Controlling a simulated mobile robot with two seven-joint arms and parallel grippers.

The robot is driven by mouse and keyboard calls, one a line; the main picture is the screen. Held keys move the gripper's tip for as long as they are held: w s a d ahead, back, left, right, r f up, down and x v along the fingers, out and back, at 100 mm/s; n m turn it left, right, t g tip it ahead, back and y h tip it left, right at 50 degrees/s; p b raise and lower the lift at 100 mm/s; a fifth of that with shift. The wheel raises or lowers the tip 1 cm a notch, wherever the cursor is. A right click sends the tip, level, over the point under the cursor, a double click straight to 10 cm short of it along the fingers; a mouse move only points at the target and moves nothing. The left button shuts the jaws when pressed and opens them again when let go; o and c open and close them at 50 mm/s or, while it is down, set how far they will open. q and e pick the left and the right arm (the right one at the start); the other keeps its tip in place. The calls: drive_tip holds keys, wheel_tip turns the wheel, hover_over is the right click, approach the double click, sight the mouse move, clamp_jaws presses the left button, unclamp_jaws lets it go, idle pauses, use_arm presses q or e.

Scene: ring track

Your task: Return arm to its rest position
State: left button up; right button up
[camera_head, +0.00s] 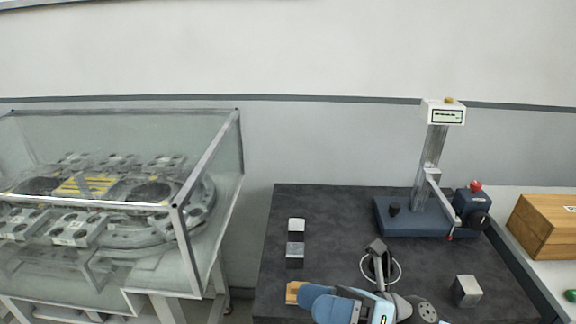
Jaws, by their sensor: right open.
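My right gripper (322,302) is low in the head view, over the front of the dark table (335,212). Its blue fingers point left and it is open. A small wooden-coloured block (292,291) shows just left of the fingers, partly hidden by them; I cannot tell whether they touch. My right arm is mostly below the bottom edge. My left gripper and arm are not in view.
Metal blocks (296,226) stand on the table's left side, another (466,291) at right. A blue-based stand (398,224) with a display (443,114) is at the back right. A wooden box (543,228) is far right. A glass enclosure (222,160) covers a ring track (120,232) at left.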

drive_tip(key=w+d+f+m+t+h, duration=0.2)
drive_tip(key=d+f+m+t+h, duration=0.25)
drive_tip(key=m, duration=0.55)
drive_tip(key=w+d+f+m+t+h, duration=0.1)
drive_tip(key=f+m+t+h, duration=0.5)
drive_tip(key=m, duration=0.5)
drive_tip(key=w+d+f+m+t+h, duration=0.2)
drive_tip(key=d+f+m+t+h, duration=0.1)
drive_tip(key=m+t, duration=0.55)
drive_tip(key=s+d+f+m+g+h, duration=0.35)
drive_tip(key=s+f+m, duration=0.3)
drive_tip(key=f, duration=0.25)
drive_tip(key=s+d+f+m+g+h, duration=0.2)
drive_tip(key=s+f+m+g, duration=0.4)
drive_tip(key=f, duration=0.3)
use_arm(q)
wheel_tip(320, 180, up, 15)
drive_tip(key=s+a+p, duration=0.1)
drive_tip(key=p, duration=1.7)
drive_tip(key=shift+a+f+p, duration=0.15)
drive_tip(key=shift+p, duration=0.25)
use_arm(e)
wheel_tip(320, 180, up, 15)
drive_tip(key=d+t, duration=0.1)
drive_tip(key=shift+d+t, duration=0.1)
drive_tip(key=shift+t, duration=0.15)
